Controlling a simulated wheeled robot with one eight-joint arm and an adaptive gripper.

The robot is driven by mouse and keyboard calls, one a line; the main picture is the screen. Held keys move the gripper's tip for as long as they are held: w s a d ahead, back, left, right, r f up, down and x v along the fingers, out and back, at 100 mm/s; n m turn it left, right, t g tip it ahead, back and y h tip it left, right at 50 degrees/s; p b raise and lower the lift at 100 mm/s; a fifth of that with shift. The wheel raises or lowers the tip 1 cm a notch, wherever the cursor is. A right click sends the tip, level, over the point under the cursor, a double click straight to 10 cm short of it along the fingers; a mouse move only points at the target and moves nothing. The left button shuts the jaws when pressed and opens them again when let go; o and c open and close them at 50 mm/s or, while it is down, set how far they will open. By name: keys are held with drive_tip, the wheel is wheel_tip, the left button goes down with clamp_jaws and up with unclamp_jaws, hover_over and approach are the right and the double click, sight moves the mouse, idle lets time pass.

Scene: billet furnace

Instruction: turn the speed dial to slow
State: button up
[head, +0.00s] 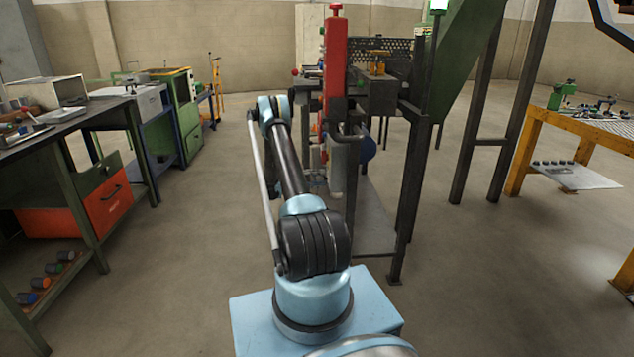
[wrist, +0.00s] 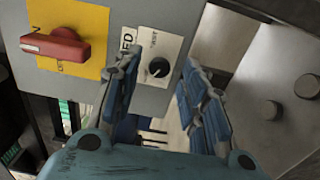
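The speed dial (wrist: 158,67) is a small round black knob on a white plate on a grey panel in the wrist view. A light pointer mark shows on it, but I cannot tell which setting it points to. Lettering around it is partly readable; the label beside it ends in "ED". My gripper (wrist: 160,64) is open, one blue-padded finger on each side of the dial in the picture. I cannot tell whether either finger touches it. In the head view my gripper is hidden, and I cannot make out the dial.
A red rotary switch (wrist: 58,47) on a yellow plate (wrist: 75,35) is left of the dial. A grey plate with round knobs (wrist: 285,100) is at right.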

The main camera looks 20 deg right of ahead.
drive_tip(key=v, duration=1.2)
drive_tip(key=s+d+r+n+t+y, duration=0.1)
drive_tip(key=s+r+n+t+y, duration=0.25)
drive_tip(key=r, duration=1.45)
drive_tip(key=s+a+r+y, duration=0.1)
drive_tip(key=s+r+y, duration=0.1)
drive_tip(key=s+r, duration=0.45)
drive_tip(key=s+a+r+y, duration=0.1)
drive_tip(key=s+r+y, duration=0.2)
drive_tip(key=s, duration=0.7)
drive_tip(key=s+a+t+y, duration=0.1)
drive_tip(key=s+a+y, duration=0.15)
drive_tip(key=s, duration=0.75)
drive_tip(key=s+a+t+y, duration=0.15)
drive_tip(key=s+a, duration=0.25)
drive_tip(key=s, duration=0.7)
drive_tip(key=s+a+f+y, duration=0.2)
drive_tip(key=s+a+f, duration=0.2)
drive_tip(key=s, duration=0.3)
drive_tip(key=s+a+f+t+y, duration=0.1)
drive_tip(key=s+a+f+y, duration=0.2)
drive_tip(key=s+f, duration=0.3)
drive_tip(key=shift+s+a, duration=0.85)
drive_tip(key=shift+s, duration=0.35)
